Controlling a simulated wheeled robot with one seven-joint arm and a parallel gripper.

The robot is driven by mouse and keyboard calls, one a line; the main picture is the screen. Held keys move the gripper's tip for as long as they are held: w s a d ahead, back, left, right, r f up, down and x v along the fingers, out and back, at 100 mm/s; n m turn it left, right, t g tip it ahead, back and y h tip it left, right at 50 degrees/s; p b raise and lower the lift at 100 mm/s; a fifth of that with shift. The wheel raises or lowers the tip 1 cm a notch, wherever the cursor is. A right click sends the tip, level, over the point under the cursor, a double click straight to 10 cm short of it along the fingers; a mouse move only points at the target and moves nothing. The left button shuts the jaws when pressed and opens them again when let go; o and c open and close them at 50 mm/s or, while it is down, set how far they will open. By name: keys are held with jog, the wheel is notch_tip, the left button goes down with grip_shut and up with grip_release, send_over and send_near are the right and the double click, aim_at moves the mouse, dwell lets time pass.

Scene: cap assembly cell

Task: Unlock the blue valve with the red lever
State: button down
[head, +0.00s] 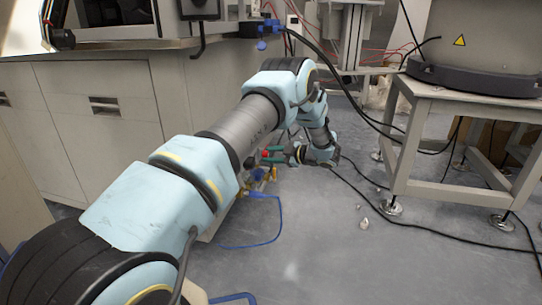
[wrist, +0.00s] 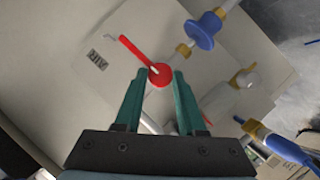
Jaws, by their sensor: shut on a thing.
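A red lever (wrist: 134,50) with a round red hub shows in the wrist view, its arm pointing up and left. My gripper (wrist: 161,73) is shut on the red lever, with the green fingertips on both sides of the round hub. A blue fitting (wrist: 203,30) sits on the pipe up and right of the lever. In the head view my gripper (head: 268,155) is low beside the cabinet's side, with a small red spot of the lever (head: 265,153) at its tips. The valve body behind the hub is mostly hidden.
Another blue fitting (wrist: 288,149) and a white pipe piece are on the right. In the head view a blue hose (head: 278,222) curves over the floor, and a metal stand (head: 440,100) is at the right.

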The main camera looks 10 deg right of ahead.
dwell(1.0)
jog(key=shift+s+f+n+t, duration=0.15)
jog(key=shift+n+t, duration=0.15)
jog(key=shift+n, duration=0.2)
jog(key=c, duration=0.5)
grip_release()
jog(key=p+v, duration=0.4)
jog(key=v, duration=0.6)
jog(key=shift+s+d, duration=0.15)
jog(key=shift+s, duration=0.15)
jog(key=shift+d, duration=0.1)
